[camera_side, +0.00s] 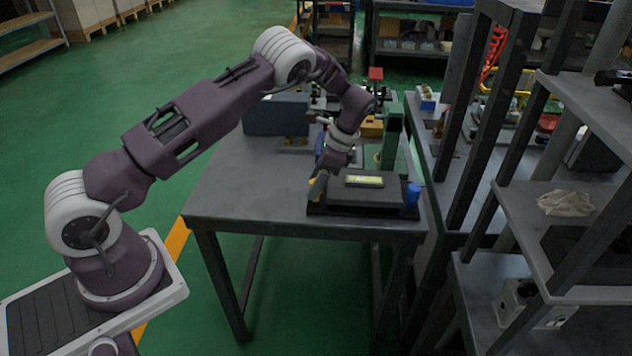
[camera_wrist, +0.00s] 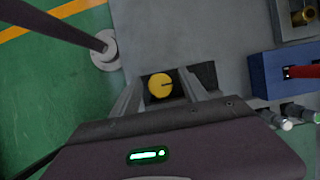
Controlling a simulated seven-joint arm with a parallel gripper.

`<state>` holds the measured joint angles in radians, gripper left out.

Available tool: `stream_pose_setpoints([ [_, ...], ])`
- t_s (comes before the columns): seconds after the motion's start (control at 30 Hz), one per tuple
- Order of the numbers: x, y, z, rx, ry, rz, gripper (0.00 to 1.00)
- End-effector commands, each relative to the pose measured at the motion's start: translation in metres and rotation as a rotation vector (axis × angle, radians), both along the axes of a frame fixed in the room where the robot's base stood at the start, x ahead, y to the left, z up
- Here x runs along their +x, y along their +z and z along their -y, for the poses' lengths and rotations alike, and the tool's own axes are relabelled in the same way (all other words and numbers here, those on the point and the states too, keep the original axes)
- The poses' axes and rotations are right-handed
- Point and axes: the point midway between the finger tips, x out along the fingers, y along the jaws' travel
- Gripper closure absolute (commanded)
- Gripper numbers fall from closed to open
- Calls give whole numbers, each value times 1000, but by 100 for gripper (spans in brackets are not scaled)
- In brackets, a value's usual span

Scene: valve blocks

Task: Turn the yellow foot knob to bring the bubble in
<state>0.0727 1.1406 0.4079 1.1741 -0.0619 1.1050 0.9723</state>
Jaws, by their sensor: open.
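The yellow foot knob (camera_wrist: 160,85) shows in the wrist view between the two fingers of my gripper (camera_wrist: 160,92). It is round with a dark mark running from its middle to its right edge. In the side view the yellow knob (camera_side: 314,188) is at the left end of a dark levelling block (camera_side: 365,194). A yellow-green bubble vial (camera_side: 364,181) lies on top of the block; the bubble is too small to make out. My gripper (camera_side: 318,187) points down over the knob, with its fingers open on either side, apart from it in the wrist view.
A blue knob (camera_side: 412,194) stands at the block's right end. A green post (camera_side: 390,137) rises behind the block. A grey-blue box (camera_side: 276,114) stands at the back left of the table (camera_side: 240,185). The table's left part is clear. Shelving stands close on the right.

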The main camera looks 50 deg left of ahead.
Motion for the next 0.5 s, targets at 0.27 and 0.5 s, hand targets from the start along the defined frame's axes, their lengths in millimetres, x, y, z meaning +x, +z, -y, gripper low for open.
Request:
stream_pose_setpoints([
  [0.27, -1, -2, -1, 0, 1, 1, 54],
  [0.5, 0, -2, -1, 0, 1, 2, 100],
])
